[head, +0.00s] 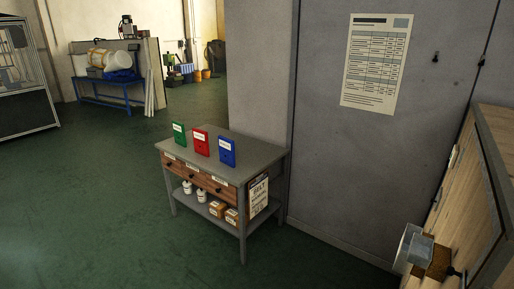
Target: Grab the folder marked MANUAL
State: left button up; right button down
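Three folders stand upright in a row on top of a grey table (262,153) with wooden drawers. The green folder (179,135) is at the left, the red folder (200,142) is in the middle and the blue folder (227,151) is at the right. Each has a white label near its top. The label print is too small to read, so I cannot tell which one is marked MANUAL. Neither of my grippers is in the head view.
The table's lower shelf holds white bottles (187,187) and small boxes (217,208). A grey wall with a posted sheet (376,62) stands behind and right. A wooden structure (490,150) is at the right edge. Green floor (95,200) is clear left of the table.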

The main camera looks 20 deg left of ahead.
aim_at(226, 147)
jog(key=i+j+z, duration=0.15)
jog(key=i+j, duration=0.25)
jog(key=i+j+z, duration=0.15)
jog(key=i+j, duration=0.25)
jog(key=i+j+z, duration=0.1)
jog(key=i+j, duration=0.3)
jog(key=j, duration=0.15)
jog(key=i+j+z, duration=0.15)
jog(key=i+j, duration=0.2)
jog(key=j, duration=0.15)
